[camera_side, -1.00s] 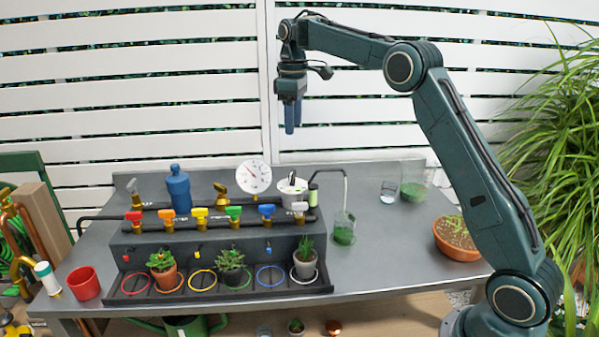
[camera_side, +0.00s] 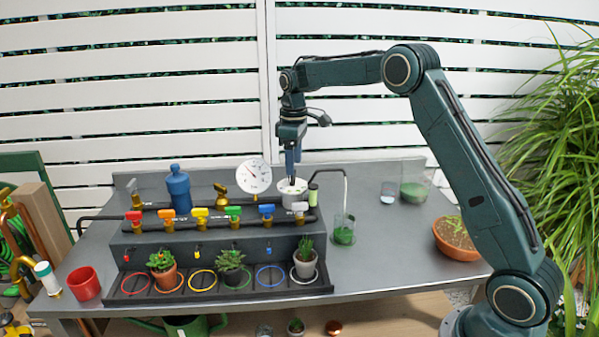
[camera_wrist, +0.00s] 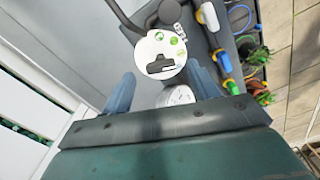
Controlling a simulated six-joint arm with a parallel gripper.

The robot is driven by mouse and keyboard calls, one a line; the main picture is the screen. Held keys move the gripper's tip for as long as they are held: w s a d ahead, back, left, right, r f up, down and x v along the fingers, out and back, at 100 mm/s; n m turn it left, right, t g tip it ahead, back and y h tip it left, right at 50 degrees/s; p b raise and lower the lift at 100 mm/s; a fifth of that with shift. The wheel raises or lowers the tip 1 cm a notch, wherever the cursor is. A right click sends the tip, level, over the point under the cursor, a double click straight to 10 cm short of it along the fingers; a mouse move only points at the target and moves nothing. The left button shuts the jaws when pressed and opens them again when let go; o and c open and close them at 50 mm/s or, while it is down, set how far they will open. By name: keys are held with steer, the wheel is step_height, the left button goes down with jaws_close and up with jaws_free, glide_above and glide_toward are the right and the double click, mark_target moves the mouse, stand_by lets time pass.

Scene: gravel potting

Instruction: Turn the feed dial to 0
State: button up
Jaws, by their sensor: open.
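The feed dial appears to be the white round unit (camera_side: 294,194) at the back of the bench, right of the gauge. In the wrist view its white face (camera_wrist: 158,45) shows a black bar-shaped knob (camera_wrist: 160,64) and green marks. The numbers on it are too small to read. My gripper (camera_side: 291,177) points down just above the dial, its fingers overlapping the dial's top in the side view.
A round gauge (camera_side: 254,176) stands close left of the dial. Coloured valves (camera_side: 201,214) line the dark manifold in front, with a blue bottle (camera_side: 178,187) further left. A bent pipe and a glass of green stuff (camera_side: 344,231) stand right. The right bench top is mostly clear.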

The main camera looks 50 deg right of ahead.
mark_target(292, 178)
steer(key=shift+f, duration=1.35)
steer(key=c, duration=1)
steer(key=shift+m, duration=0.5)
steer(key=m, duration=0.3)
steer(key=shift+a, duration=0.1)
steer(key=shift+m, duration=2)
